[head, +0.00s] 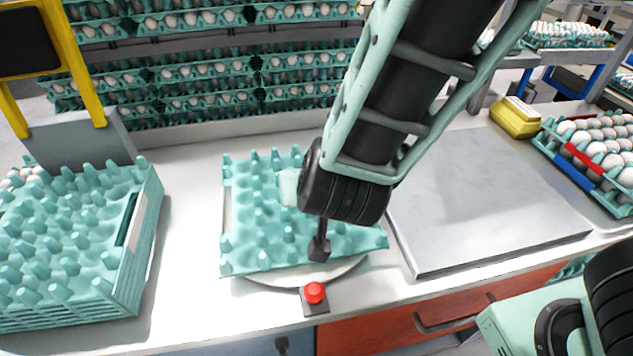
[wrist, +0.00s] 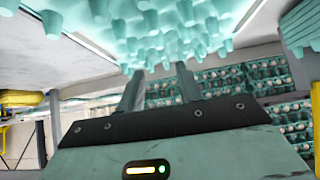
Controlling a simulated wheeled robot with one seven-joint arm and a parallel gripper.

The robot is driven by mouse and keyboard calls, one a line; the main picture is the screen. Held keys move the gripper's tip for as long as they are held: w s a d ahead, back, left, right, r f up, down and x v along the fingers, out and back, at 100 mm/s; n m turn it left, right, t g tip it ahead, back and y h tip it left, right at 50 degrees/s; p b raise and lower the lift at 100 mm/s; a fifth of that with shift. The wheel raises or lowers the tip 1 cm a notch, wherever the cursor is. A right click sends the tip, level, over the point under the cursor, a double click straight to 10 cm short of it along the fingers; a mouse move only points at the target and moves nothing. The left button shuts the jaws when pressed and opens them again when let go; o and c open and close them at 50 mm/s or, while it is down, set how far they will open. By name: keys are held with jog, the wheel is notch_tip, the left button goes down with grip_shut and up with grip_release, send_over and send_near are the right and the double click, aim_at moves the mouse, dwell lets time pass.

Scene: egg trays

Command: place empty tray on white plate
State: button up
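A teal empty egg tray (head: 258,225) lies over the round white plate (head: 345,268) at the middle of the counter. The plate's rim shows at the tray's front and left; the rest is hidden, and I cannot tell whether they touch everywhere. My gripper (head: 319,250) is low over the tray's front-right part. In the wrist view the two fingers of my gripper (wrist: 158,80) stand apart, with nothing seen clasped between them. Their tips are close to the knobs of the tray (wrist: 150,30), which fills the top of that view.
A stack of empty teal trays (head: 125,265) stands at left beside a yellow frame (head: 72,60). A flat metal plate (head: 480,205) lies at right, with an egg-filled tray (head: 600,150) and a yellow box (head: 514,118) beyond. A red button (head: 314,293) sits at the front edge.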

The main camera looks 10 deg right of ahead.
jog(key=s+a+r+n+g+y, duration=0.35)
jog(key=s+g, duration=0.25)
jog(key=s, duration=0.3)
jog(key=s+d+r+n+g+h, duration=0.1)
jog(key=s+d+n+g+h, duration=0.2)
jog(key=s+d, duration=0.4)
jog(key=d+n, duration=0.1)
jog(key=d, duration=0.2)
jog(key=shift+s+r, duration=0.2)
jog(key=shift+r, duration=0.15)
